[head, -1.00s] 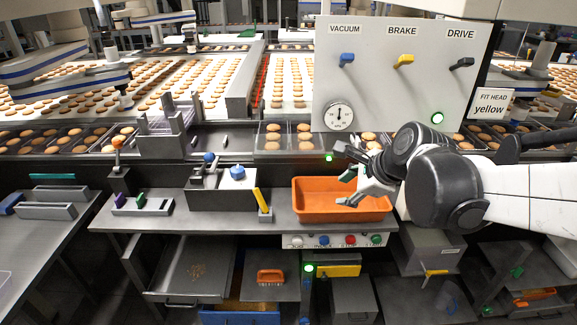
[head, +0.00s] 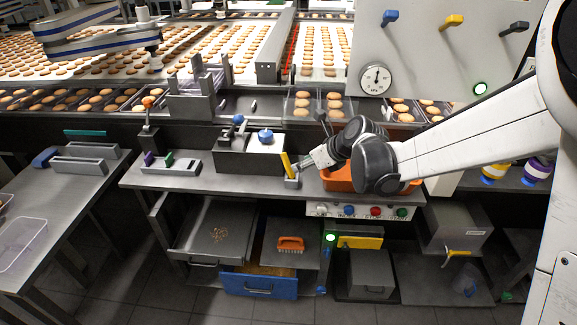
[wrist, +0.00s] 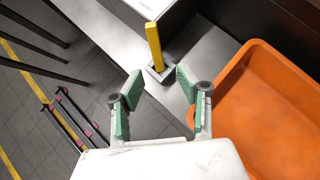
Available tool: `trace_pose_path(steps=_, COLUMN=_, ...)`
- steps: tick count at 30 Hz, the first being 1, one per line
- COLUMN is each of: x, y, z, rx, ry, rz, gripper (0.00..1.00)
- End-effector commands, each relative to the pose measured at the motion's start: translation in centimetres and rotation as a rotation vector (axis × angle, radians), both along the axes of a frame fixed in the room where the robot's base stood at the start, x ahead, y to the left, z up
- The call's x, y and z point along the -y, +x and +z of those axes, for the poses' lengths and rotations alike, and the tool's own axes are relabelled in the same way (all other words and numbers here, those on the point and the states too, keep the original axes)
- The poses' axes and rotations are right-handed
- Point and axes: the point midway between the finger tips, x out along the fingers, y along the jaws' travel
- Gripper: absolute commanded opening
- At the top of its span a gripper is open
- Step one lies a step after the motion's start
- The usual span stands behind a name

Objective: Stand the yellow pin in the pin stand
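The yellow pin (head: 286,164) leans in a small grey holder (head: 292,183) at the bench's front edge, left of the orange tray. The wrist view shows the pin (wrist: 154,44) rising from its holder (wrist: 159,76), just beyond my fingertips. My gripper (head: 307,163) is close to the right of the pin. In the wrist view my gripper (wrist: 157,83) is open, its green pads apart with nothing held between them. A low grey pin stand (head: 185,170) lies further left on the bench, with a purple pin (head: 149,159) and a green pin (head: 169,159).
The orange tray (head: 340,180) sits under my arm, right of the pin. A grey box with a blue knob (head: 265,136) stands behind the pin, between it and the pin stand. An orange-topped lever (head: 148,102) rises behind the stand. Buttons (head: 375,211) line the bench front.

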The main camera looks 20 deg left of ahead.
Motion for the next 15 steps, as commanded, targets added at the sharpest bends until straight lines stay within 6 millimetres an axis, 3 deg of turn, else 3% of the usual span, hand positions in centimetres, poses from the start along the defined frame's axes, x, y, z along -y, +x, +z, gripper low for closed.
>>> trace_pose_path(steps=6, x=-1.8, y=0.9, z=-2.0, rx=0.001, ry=0.000, rz=0.002, gripper=0.35)
trace_pose_path(steps=15, x=-2.9, y=1.4, z=-2.8, rx=0.000, ry=0.000, rz=0.001, gripper=0.35)
